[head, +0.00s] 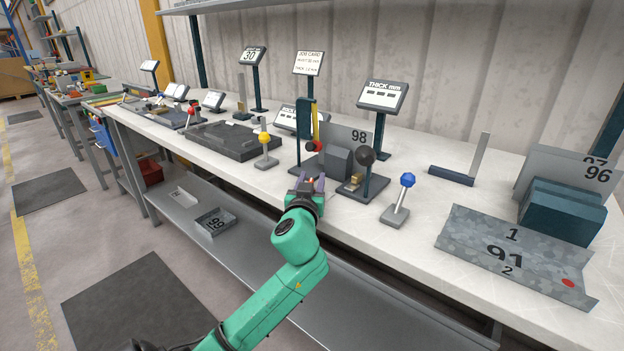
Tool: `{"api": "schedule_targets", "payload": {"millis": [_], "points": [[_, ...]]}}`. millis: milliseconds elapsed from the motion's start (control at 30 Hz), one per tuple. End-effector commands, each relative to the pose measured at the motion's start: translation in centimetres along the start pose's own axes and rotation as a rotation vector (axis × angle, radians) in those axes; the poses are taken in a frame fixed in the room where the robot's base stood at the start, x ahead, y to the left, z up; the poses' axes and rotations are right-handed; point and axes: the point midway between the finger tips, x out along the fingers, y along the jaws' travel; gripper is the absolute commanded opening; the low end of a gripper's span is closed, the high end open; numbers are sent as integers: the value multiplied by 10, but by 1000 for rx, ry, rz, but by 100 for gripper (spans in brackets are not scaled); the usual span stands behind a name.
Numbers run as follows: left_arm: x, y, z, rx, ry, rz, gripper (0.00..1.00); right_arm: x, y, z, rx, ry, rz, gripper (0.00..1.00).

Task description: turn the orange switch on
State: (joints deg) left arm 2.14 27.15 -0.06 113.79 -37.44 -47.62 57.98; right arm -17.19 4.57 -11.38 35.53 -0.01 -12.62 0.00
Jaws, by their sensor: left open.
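The orange switch (264,138) is a yellow-orange ball on a short grey stem, rising from a small grey base on the white bench. It stands close to upright, near the bench's front edge. My left gripper (309,183) is at the front edge of the bench, to the right of the switch and nearer to me. Its two fingers are apart with nothing seen between them, and it appears clear of the switch. My right gripper is not in view.
A blue-knobbed lever (407,181) tilts right, to the right of my gripper. A black-knobbed press (366,157) stands just behind my gripper. A dark flat plate (232,140) lies left of the switch. A bent metal sheet (510,255) lies at the right.

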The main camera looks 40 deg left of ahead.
Motion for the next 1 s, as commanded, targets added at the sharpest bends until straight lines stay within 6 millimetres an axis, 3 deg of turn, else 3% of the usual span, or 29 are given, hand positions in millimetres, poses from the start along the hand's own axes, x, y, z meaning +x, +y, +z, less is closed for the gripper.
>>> {"api": "schedule_targets", "payload": {"millis": [133,167,267,667,1000], "points": [[0,0,0,0,0,1,45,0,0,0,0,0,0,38],[0,0,0,0,0,1,37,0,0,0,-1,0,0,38],[-1,0,0,0,-1,1,0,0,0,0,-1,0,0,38],[-1,1,0,1,-3,28,0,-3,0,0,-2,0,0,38],[-2,6,-3,1,-5,209,0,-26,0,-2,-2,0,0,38]]}}
